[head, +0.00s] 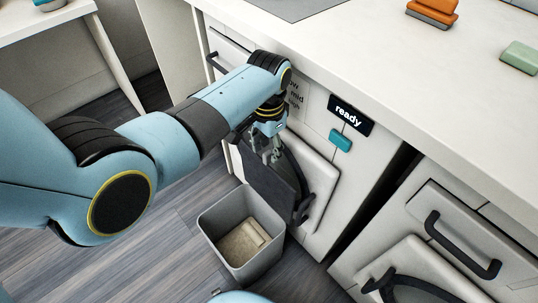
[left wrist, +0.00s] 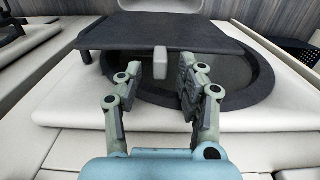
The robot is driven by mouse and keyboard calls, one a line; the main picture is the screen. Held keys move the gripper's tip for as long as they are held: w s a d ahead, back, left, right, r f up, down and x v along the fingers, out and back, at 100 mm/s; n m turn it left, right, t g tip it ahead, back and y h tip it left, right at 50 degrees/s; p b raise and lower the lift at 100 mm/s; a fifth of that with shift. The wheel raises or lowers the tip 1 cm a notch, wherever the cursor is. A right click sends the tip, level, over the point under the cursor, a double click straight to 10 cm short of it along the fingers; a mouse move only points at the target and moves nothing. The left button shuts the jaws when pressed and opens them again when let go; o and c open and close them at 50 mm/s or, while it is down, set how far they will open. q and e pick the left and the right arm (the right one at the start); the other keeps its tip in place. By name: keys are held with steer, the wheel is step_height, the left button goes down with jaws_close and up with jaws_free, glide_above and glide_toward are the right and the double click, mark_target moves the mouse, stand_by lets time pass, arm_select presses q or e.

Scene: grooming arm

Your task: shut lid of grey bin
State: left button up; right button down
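The grey bin (head: 236,259) stands on the floor in the head view, open at the top, with a beige block (head: 243,241) inside. Its dark lid (head: 266,186) is raised, tilted up on the cabinet side of the bin. In the left wrist view the lid (left wrist: 160,32) spans the top, with a small pale tab (left wrist: 160,62) at its near edge. My left gripper (head: 272,155) points down at the lid's upper edge. In the left wrist view its fingers (left wrist: 162,78) are open, apart on either side of the tab. My right gripper is not in view.
A white cabinet door with a dark ring handle (head: 303,207) is close behind the lid. The counter (head: 400,80) overhangs above, with a "ready" sign (head: 349,115) on the front below it. Floor (head: 150,255) left of the bin is clear.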

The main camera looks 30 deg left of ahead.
arm_select(q)
steer(key=shift+f+b, duration=0.3)
steer(key=shift+f, duration=0.95)
jaws_close()
